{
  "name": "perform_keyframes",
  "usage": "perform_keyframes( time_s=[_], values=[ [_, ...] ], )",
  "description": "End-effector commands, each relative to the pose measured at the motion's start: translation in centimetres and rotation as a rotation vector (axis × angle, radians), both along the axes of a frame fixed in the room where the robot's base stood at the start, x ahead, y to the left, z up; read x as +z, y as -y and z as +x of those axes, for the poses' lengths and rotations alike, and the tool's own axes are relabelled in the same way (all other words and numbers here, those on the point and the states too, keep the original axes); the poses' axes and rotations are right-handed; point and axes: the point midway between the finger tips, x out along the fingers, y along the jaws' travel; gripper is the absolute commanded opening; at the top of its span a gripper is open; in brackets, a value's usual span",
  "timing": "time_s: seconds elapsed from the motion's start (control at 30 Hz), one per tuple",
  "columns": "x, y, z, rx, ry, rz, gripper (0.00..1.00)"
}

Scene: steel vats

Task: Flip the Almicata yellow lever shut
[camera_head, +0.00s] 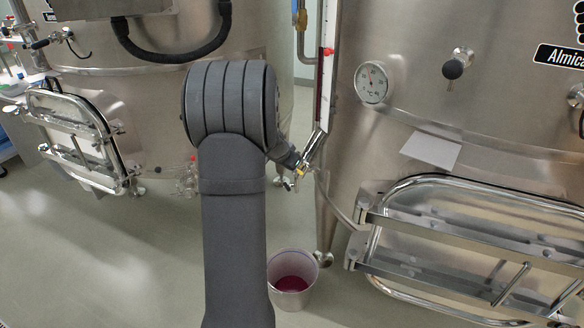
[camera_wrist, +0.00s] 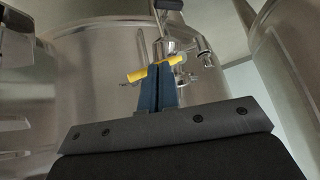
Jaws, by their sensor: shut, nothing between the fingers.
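The Almicata vat (camera_head: 470,110) is the large steel tank on the right, with its black label (camera_head: 562,56) at the top right edge. The yellow lever (camera_wrist: 140,73) lies nearly level across the middle of the wrist view, sticking out on both sides of the fingers. In the head view only a small yellow bit of it shows by the valve below the level tube. My gripper (camera_wrist: 161,68) is shut and empty, its blue fingertips in front of the lever; I cannot tell whether they touch. In the head view my arm mostly hides the gripper.
A bucket (camera_head: 306,263) with red liquid stands on the floor below the valve. A round gauge (camera_head: 371,83), a sampling tap (camera_head: 457,66) and a framed hatch (camera_head: 450,190) stick out from the right vat. Another vat (camera_head: 150,110) stands at the left. The floor at lower left is clear.

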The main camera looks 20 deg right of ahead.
Motion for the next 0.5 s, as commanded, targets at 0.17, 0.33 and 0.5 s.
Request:
perform_keyframes(
  time_s=[0.17,0.33,0.5],
  values=[
    [0.0,0.0,0.3,0.001,0.002,0.0,0.0],
    [0.1,0.0,0.2,0.001,0.002,0.0,0.0],
    [1.2,-0.5,0.6,0.002,0.004,-0.001,0.0]
  ],
)
